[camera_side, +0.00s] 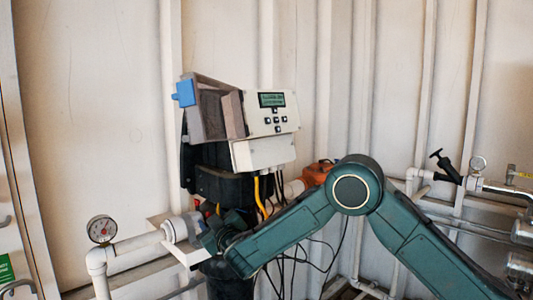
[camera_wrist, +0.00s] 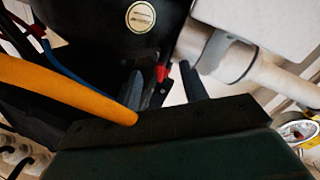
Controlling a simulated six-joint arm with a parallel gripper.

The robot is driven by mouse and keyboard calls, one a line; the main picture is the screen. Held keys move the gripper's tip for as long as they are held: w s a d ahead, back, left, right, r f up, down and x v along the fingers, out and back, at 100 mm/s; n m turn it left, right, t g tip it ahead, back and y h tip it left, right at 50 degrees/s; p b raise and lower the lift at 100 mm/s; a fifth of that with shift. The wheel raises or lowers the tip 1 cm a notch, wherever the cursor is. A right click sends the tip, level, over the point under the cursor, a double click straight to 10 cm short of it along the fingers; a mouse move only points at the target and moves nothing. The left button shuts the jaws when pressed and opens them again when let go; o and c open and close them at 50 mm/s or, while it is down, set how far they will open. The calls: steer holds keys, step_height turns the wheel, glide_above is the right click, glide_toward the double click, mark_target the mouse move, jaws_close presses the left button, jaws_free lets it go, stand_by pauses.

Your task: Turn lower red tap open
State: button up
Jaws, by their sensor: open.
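A small red part (camera_wrist: 163,73), which looks like the red tap, shows in the wrist view between my two dark fingers. Most of it is hidden by the fingers and the black body behind it, so its turn position cannot be told. My gripper (camera_wrist: 162,70) is open, with one finger on each side of the red part. Whether either finger touches it cannot be told. In the side view my gripper (camera_side: 207,234) is at the lower front of the black reactor body (camera_side: 222,187), beside the white pipe fitting. The red tap cannot be made out there.
An orange hose (camera_wrist: 65,88) runs close on the left in the wrist view. A white pipe (camera_wrist: 265,78) passes on the right. A control box (camera_side: 271,112) sits above the reactor. A gauge (camera_side: 101,229) stands on the left pipe. Black cables hang beside my arm.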

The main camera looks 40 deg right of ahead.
steer(key=s+a+m, duration=0.3)
steer(key=s, duration=1)
steer(key=s+d+r+m+g+h, duration=0.1)
steer(key=s+d+r+m+g, duration=0.1)
steer(key=s+d+m+g, duration=0.3)
steer(key=s+d+r+g+h, duration=0.1)
steer(key=s+d+r, duration=0.15)
steer(key=d, duration=0.45)
steer(key=s+d+g+y, duration=0.2)
steer(key=s, duration=0.6)
steer(key=shift+s+d+r+g, duration=0.2)
steer(key=shift+s+d+g, duration=0.1)
steer(key=shift+s+d, duration=0.1)
steer(key=shift+s, duration=0.1)
stand_by(0.5)
steer(key=s+a+n+g+y, duration=0.1)
steer(key=s+a+n+y, duration=0.1)
steer(key=s, duration=0.8)
steer(key=s+a+n+g+y, duration=0.2)
steer(key=s, duration=0.8)
steer(key=shift+n, duration=0.4)
